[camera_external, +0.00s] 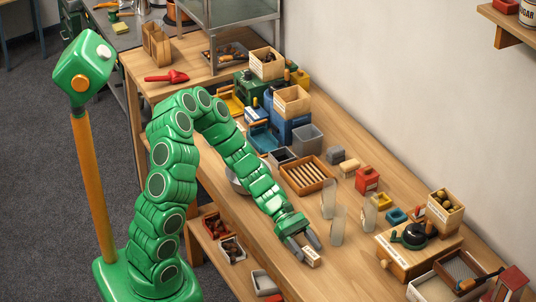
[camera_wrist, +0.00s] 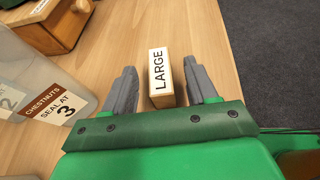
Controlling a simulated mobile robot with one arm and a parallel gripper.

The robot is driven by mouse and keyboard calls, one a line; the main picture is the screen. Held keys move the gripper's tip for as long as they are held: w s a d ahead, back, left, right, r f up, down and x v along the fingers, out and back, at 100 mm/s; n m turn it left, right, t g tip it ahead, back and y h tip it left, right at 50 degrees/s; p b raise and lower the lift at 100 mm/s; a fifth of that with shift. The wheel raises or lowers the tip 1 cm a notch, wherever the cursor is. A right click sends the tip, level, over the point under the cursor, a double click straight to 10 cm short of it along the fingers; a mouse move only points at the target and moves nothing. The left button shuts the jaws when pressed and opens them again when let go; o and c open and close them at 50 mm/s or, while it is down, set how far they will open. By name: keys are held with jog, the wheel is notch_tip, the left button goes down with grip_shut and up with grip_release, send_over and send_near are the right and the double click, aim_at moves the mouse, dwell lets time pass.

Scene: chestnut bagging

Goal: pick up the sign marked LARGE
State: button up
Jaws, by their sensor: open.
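The sign marked LARGE (camera_wrist: 159,72) is a small wooden block with a white face and black letters. It stands on the wooden table in the wrist view, between the two grey fingers of my gripper (camera_wrist: 163,88). In the external view the sign (camera_external: 311,257) lies near the table's front edge, at the fingertips of my open gripper (camera_external: 304,250).
A clear bag marked CHESTNUTS SEAL AT 3 (camera_wrist: 60,108) stands left of my gripper. Clear upright bags (camera_external: 337,225) stand behind it in the external view. A wooden box with a green-black device (camera_external: 412,238) is to the right. The table's front edge is close.

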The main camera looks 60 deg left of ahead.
jog(key=shift+x, duration=0.95)
jog(key=c, duration=1)
jog(key=shift+c, duration=0.2)
